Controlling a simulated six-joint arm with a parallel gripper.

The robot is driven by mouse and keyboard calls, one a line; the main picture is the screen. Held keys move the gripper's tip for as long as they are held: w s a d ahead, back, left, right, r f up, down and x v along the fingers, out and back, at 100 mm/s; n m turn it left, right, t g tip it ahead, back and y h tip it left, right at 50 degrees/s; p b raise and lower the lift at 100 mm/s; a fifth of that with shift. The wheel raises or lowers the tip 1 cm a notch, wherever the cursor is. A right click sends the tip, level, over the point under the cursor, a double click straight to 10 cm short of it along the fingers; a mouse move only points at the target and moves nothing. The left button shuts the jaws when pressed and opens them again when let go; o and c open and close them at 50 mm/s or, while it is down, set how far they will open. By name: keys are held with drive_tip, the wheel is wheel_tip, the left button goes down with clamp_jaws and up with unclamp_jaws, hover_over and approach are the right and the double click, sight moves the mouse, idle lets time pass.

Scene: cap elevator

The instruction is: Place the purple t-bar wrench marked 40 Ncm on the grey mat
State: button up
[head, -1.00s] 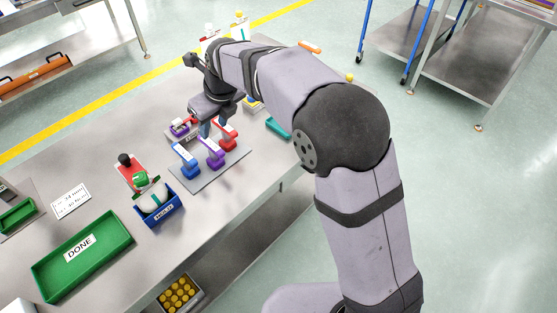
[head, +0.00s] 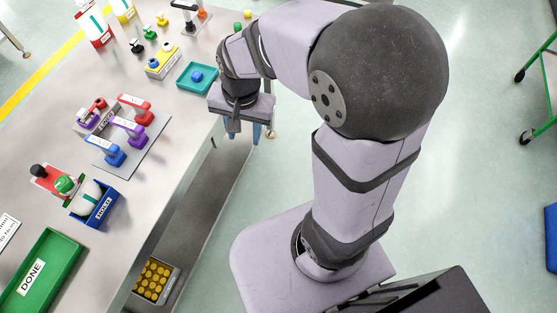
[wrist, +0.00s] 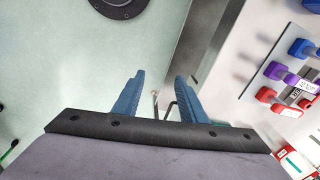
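The grey mat (head: 153,148) lies on the metal bench in the head view. The purple wrench (wrist: 285,73) also shows at the right edge of the wrist view, between the blue and red ones. My gripper (head: 237,134) is past the bench's front edge, right of the mat and clear of it. In the wrist view its two blue fingers (wrist: 156,97) are apart with nothing between them.
A grey rack (head: 97,117) with red and purple pieces stands just behind the mat. A blue bin (head: 97,207), a red fixture (head: 48,181) and a green DONE tray (head: 68,258) are to the left. A teal tray (head: 187,83) and a yellow box (head: 163,62) sit farther back.

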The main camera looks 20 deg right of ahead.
drive_tip(key=s+d+f+n+g, duration=0.1)
drive_tip(key=s+d+f+n, duration=0.2)
drive_tip(key=s+d+n, duration=0.2)
drive_tip(key=s+n, duration=0.2)
drive_tip(key=s, duration=0.2)
drive_tip(key=shift+s, duration=0.2)
drive_tip(key=shift+r, duration=0.1)
wheel_tip(320, 180, up, 2)
drive_tip(key=shift+r+p, duration=0.1)
drive_tip(key=shift+p, duration=0.95)
